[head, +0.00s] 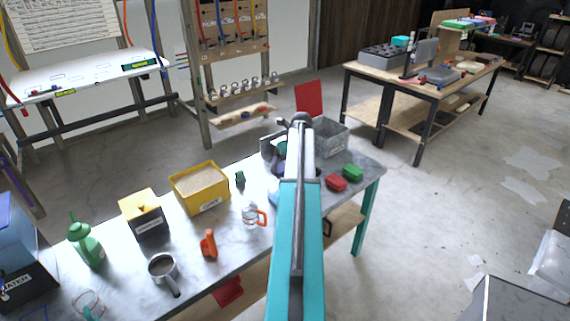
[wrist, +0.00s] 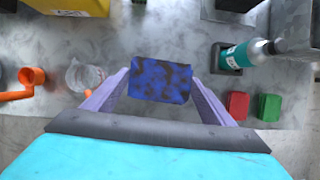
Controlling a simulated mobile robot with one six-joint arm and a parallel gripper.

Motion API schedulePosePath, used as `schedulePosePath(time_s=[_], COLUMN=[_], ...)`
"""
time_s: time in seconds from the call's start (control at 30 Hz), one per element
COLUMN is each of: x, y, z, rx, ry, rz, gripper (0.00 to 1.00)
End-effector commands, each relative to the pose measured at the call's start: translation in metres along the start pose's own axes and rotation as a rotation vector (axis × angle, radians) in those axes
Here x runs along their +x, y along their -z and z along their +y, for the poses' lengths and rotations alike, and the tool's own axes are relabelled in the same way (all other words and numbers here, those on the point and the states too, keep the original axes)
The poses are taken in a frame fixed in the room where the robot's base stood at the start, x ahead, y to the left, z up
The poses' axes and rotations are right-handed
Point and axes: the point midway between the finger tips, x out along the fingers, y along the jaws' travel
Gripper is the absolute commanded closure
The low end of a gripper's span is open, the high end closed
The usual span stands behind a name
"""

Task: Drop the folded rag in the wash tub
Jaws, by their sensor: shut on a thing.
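The folded rag (wrist: 160,79) is blue with dark stains. My gripper (wrist: 159,76) is shut on it, with a pale purple finger at each side, above the grey tabletop. In the head view my own arm hides most of the gripper and the rag. A grey metal tub (head: 331,139), which looks like the wash tub, stands at the far right end of the table. In the wrist view grey metal, seemingly its side (wrist: 293,22), shows at the upper right, apart from the rag. Its inside is not clearly seen.
A clear jug (wrist: 82,75) with an orange handle is left. A yellow sand box (head: 200,188) stands farther left. Tabletop directly around the rag looks clear.

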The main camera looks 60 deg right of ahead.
Motion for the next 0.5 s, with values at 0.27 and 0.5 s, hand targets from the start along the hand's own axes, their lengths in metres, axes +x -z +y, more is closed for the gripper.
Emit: schedulePosePath(time_s=[0.27,0.5], x=[0.012,0.027], y=[0.005,0.011], z=[0.000,0.000], rx=[0.000,-0.001], ry=[0.000,0.000], rz=[0.000,-0.001], gripper=[0.44,0.44])
